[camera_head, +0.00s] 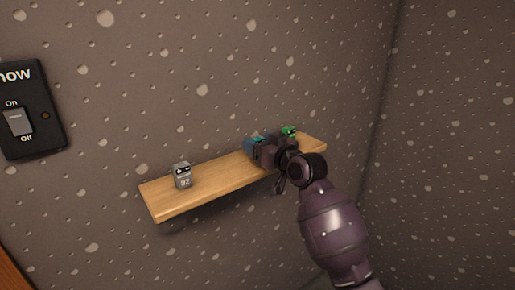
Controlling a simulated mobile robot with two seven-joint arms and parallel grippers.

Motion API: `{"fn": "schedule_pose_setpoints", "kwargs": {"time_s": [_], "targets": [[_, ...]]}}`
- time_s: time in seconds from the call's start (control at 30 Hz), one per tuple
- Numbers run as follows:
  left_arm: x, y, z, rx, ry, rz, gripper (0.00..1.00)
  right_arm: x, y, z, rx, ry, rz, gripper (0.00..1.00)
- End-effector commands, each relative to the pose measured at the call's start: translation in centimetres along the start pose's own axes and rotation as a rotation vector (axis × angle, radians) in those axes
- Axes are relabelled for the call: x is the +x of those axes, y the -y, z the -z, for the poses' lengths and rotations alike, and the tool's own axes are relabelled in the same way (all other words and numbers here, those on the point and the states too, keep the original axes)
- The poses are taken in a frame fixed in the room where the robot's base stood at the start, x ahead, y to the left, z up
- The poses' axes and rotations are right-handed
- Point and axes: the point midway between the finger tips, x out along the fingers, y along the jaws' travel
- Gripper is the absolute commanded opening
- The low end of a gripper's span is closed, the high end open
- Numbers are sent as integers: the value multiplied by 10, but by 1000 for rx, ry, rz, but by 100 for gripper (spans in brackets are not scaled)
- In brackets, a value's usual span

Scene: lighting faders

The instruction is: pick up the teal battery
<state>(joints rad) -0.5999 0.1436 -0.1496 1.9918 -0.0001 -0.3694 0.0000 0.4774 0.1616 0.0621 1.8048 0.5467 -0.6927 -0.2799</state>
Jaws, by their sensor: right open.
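The teal battery (251,144) stands on the wooden wall shelf (215,178), right of its middle. It is partly hidden behind my right gripper (262,155). My right gripper is at the battery, coming in from the right and front, with its jaws open. I cannot tell whether a finger touches the battery. My left gripper is not in view.
A grey battery (182,176) marked 92 stands near the shelf's left end. A green battery (289,132) stands just behind and right of my gripper. A black switch plate (33,108) with On and Off is on the wall at left. The shelf between the grey and teal batteries is clear.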

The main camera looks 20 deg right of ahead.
Motion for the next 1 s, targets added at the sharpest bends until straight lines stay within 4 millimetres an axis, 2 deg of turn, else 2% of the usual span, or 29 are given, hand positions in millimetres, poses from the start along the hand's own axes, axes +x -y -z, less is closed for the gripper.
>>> {"fn": "schedule_pose_setpoints", "kwargs": {"time_s": [0.3, 0.67, 1.0], "targets": [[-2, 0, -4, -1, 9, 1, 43, 5, 0, 0, -1, 0, -1, 68], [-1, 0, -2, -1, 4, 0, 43, 4, 0, 0, -1, 0, 0, 14], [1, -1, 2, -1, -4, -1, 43, 4, 0, 7, -2, -2, 0, 14]]}}
